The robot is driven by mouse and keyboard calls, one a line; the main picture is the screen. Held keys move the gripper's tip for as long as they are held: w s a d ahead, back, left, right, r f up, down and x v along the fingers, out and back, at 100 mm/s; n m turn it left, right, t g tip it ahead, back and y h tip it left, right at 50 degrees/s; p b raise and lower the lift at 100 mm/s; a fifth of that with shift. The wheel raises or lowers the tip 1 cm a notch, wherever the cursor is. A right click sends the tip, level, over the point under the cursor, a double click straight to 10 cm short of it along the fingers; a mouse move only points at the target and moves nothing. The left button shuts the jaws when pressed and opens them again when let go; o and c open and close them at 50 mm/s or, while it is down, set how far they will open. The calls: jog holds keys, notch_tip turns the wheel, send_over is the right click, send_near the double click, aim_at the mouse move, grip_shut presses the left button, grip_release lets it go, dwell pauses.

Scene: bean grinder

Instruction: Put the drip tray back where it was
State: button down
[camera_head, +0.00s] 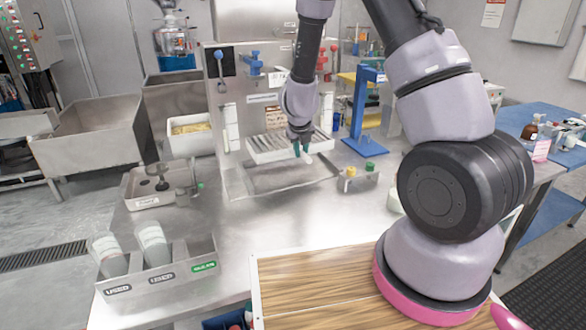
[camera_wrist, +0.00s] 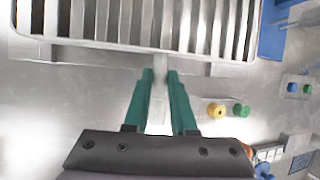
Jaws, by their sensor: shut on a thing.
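The drip tray (camera_head: 265,155) is a pale slotted grate with a rim and a short handle. It is in front of the upright metal panel, and appears raised above a shallow rectangular recess (camera_head: 285,178). In the wrist view the tray (camera_wrist: 90,43) fills the top, and its handle (camera_wrist: 159,112) runs between my green fingers. My gripper (camera_head: 301,148) is shut on this handle, and it also shows in the wrist view (camera_wrist: 160,78). The tray's far edge is out of the wrist view, and my wrist hides part of its right side in the head view.
A blue stand (camera_head: 362,115) rises right of the tray. A small block with yellow and green knobs (camera_head: 357,179) is right of the recess. A metal tray with parts (camera_head: 150,200) lies left, and a holder with cups (camera_head: 160,275) is front left. The middle metal top is clear.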

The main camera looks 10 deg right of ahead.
jog(key=f, duration=0.9)
jog(key=shift+w+a+f, duration=0.1)
jog(key=shift+a+f, duration=0.1)
jog(key=shift+f, duration=0.2)
jog(key=c, duration=0.7)
grip_release()
jog(key=shift+f, duration=0.1)
jog(key=shift+c, duration=0.2)
